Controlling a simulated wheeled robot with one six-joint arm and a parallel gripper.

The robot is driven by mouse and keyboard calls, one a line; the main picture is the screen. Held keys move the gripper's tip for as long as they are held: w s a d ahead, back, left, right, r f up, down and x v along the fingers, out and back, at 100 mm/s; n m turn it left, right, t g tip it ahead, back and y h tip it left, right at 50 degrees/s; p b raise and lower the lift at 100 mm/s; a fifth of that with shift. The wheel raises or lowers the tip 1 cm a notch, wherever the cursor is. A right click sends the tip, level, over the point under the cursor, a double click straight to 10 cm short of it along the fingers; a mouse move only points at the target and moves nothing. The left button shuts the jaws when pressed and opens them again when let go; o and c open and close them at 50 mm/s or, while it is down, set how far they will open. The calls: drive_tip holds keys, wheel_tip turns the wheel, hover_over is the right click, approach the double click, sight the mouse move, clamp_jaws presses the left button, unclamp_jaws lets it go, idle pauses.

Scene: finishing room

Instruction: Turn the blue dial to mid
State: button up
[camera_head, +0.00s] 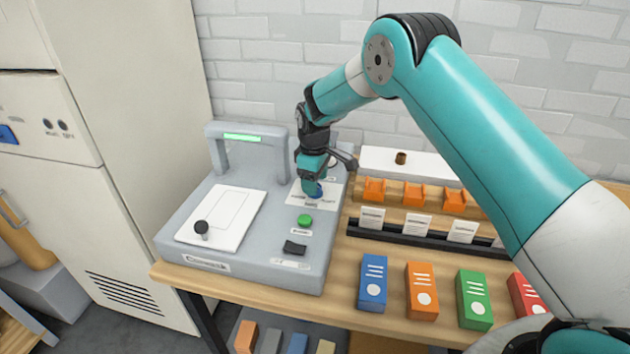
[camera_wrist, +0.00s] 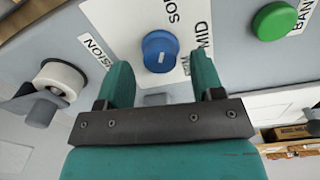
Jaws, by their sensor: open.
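The blue dial (camera_head: 316,191) sits on a white label plate on the grey machine (camera_head: 255,215), partly hidden behind my gripper (camera_head: 311,182). In the wrist view the dial (camera_wrist: 160,46) is a round blue knob with a short white mark. "MID" is printed to its right, with other words partly cut off or covered. My gripper (camera_wrist: 161,72) is open, its two teal fingers on either side of the dial's near edge in the picture. I cannot tell whether they touch it, nor which word the mark points to.
A green button (camera_head: 305,220) and a black switch (camera_head: 294,247) are in front of the dial. A black-knobbed lever (camera_head: 201,228) stands on a white plate to the left. Orange holders (camera_head: 414,194) and coloured boxes (camera_head: 373,283) occupy the bench to the right.

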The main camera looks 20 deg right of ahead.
drive_tip(key=shift+f, duration=0.8)
drive_tip(key=c, duration=0.9)
drive_tip(key=shift+m, duration=0.3)
drive_tip(key=m+b, duration=0.2)
drive_tip(key=m, duration=0.3)
drive_tip(key=shift+m, duration=0.3)
drive_tip(key=m+b, duration=0.1)
drive_tip(key=m, duration=0.4)
drive_tip(key=shift+w, duration=0.1)
drive_tip(key=shift+m, duration=0.4)
